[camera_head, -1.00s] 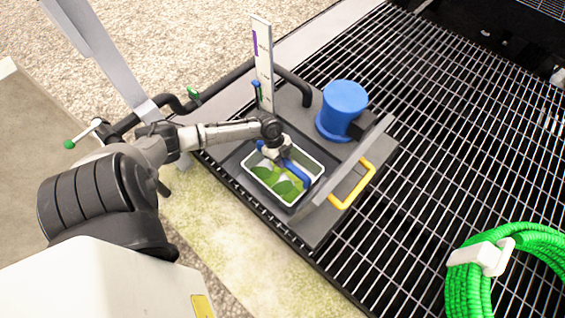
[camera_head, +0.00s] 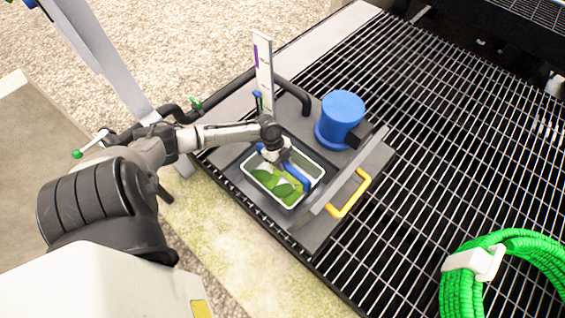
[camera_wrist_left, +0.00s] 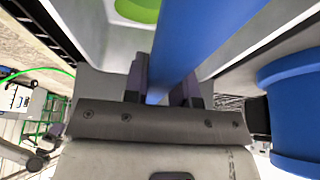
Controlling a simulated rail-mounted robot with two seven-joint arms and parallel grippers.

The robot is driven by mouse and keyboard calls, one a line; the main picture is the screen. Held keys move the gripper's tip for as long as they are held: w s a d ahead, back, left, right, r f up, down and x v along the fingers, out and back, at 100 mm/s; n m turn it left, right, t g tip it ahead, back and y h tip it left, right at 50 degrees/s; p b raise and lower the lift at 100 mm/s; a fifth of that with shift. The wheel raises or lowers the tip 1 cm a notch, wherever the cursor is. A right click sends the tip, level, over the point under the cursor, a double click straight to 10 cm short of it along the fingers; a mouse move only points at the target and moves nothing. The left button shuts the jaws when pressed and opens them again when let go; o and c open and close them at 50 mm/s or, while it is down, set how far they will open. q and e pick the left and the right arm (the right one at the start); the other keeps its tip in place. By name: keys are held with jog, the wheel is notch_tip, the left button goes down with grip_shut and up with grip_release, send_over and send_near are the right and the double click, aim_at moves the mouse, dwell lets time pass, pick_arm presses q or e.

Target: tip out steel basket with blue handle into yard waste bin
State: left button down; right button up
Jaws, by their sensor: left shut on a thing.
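The steel basket (camera_head: 253,188) sits in a dark recess of the grey platform in the head view, with green leaf-like pieces (camera_head: 284,190) inside. Its blue handle (camera_head: 298,178) spans the top. My left gripper (camera_head: 277,157) is over the basket's far side, shut on the blue handle. In the left wrist view the handle (camera_wrist_left: 188,45) runs between the two fingers (camera_wrist_left: 162,90). My right gripper is not in view. I cannot make out a yard waste bin in these frames.
A blue cylinder (camera_head: 342,112) stands on the platform (camera_head: 318,232) just beyond the basket. A yellow handle (camera_head: 350,195) and a grey upright plate are at its right. A tall white sign post (camera_head: 264,72) stands behind. A green hose coil (camera_head: 462,292) lies on the grating at lower right.

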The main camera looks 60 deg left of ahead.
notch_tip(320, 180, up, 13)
jog(key=p, duration=1.2)
